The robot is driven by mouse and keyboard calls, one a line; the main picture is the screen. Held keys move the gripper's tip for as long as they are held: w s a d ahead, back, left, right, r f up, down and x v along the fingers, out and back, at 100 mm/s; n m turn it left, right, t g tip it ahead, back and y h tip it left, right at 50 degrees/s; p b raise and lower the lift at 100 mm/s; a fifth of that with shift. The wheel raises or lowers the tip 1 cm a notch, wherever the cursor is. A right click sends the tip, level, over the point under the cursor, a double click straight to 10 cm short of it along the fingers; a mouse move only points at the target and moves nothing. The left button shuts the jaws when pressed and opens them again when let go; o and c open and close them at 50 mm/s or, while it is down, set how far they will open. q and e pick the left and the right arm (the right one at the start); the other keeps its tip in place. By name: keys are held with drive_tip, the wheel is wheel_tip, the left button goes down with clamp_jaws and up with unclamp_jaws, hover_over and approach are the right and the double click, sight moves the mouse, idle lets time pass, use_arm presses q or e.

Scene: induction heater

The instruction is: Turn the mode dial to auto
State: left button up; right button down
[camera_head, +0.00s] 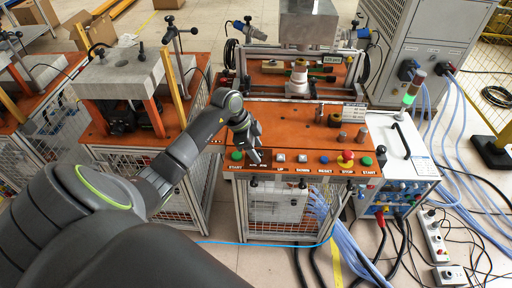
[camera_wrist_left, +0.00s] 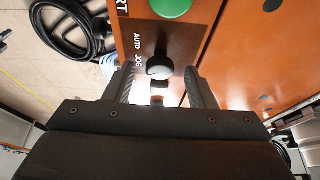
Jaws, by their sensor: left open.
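The mode dial (camera_wrist_left: 160,66) is a small black knob on a dark label plate, with the words AUTO and JOG printed beside it in the left wrist view. A narrow part of the knob extends upward in that view; I cannot tell clearly which word it points to. My left gripper (camera_wrist_left: 160,82) is open, with one finger on each side of the dial; contact is not visible. In the head view my left gripper (camera_head: 257,158) is at the panel's left end and hides the dial. My right gripper is not in view.
The green START button (camera_head: 237,156) is just left of my left gripper. To its right are the UP button (camera_head: 281,158), DOWN button (camera_head: 302,158), RESET button (camera_head: 324,160), red STOP button (camera_head: 346,159) and another green START button (camera_head: 367,161). Metal cylinders stand behind on the orange tabletop (camera_head: 275,120).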

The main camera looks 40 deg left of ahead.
use_arm(q)
drive_tip(key=shift+f, duration=0.2)
drive_tip(key=c, duration=1)
drive_tip(key=shift+o, duration=0.2)
